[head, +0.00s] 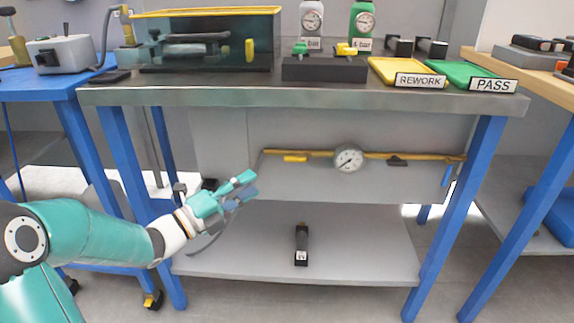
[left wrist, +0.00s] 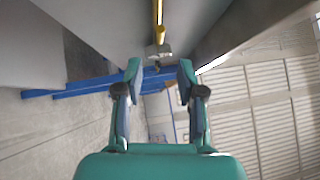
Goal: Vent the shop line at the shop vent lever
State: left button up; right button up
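A yellow air line (head: 325,153) runs along the panel under the middle bench, with a round gauge (head: 348,158) at its middle. A yellow lever (head: 295,158) sits on the line left of the gauge. A dark lever (head: 397,161) sits right of it. I cannot read which one is the shop vent lever. My left gripper (head: 247,187) is below and left of the line's left end, apart from both levers. In the left wrist view its two fingers (left wrist: 160,72) are spread with nothing between them, and the yellow line (left wrist: 158,12) shows beyond. My right gripper is out of view.
The bench top (head: 240,92) is above my left gripper, and a lower shelf (head: 350,255) holds a black labelled block (head: 301,245). Blue legs (head: 480,170) stand at both sides. Trays marked REWORK (head: 385,68) and PASS (head: 445,70) lie on top.

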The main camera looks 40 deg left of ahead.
aim_at(295, 157)
pick_arm(q)
jog(key=b+x, duration=0.1)
jog(key=x, duration=1)
jog(key=shift+w, duration=0.35)
grip_shut()
